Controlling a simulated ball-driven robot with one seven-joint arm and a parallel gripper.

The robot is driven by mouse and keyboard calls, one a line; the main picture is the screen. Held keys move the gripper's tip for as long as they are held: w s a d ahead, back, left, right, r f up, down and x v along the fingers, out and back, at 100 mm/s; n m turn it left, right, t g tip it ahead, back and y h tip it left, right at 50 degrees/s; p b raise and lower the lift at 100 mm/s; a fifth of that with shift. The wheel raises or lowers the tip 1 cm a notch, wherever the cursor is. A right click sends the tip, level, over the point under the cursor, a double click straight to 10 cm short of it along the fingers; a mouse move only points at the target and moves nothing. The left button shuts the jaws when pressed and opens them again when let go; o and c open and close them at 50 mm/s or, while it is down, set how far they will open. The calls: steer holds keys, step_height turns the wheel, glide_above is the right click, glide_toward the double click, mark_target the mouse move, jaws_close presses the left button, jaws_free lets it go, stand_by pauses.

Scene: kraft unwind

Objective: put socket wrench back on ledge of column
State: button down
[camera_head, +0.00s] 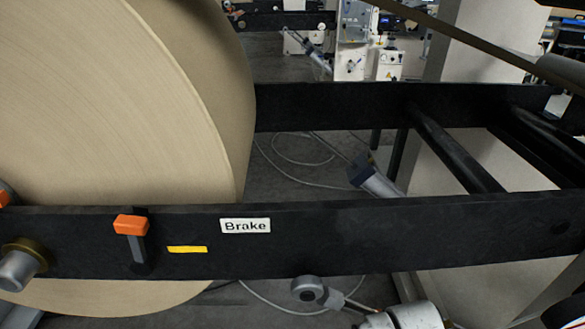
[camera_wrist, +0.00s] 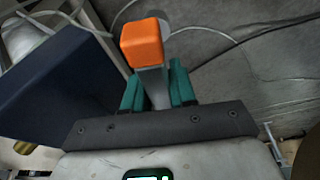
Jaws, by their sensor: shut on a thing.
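My gripper (camera_wrist: 157,92) shows in the wrist view, its two teal fingers closed around a grey shaft. The held thing, which I take to be the socket wrench (camera_wrist: 145,42), has a bright orange block at its outer end. Its lower part is hidden between the fingers. In the head view I cannot make out the gripper or the held thing clearly. A pale upright column (camera_head: 478,45) stands at the back right of the head view. I cannot make out a ledge on it.
A large brown paper roll (camera_head: 110,110) fills the left. A black beam labelled Brake (camera_head: 380,235), with an orange-topped lever (camera_head: 131,226), crosses in front. A second black beam (camera_head: 330,105) lies behind. Cables lie on the grey floor (camera_wrist: 270,60). A dark blue box (camera_wrist: 55,80) is close left of my gripper.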

steer(key=p+v, duration=0.4)
steer(key=v, duration=0.1)
steer(key=p+v, duration=0.2)
steer(key=v, duration=0.1)
steer(key=shift+s+a+p, duration=0.2)
steer(key=shift+s+p, duration=0.15)
steer(key=shift+s, duration=0.05)
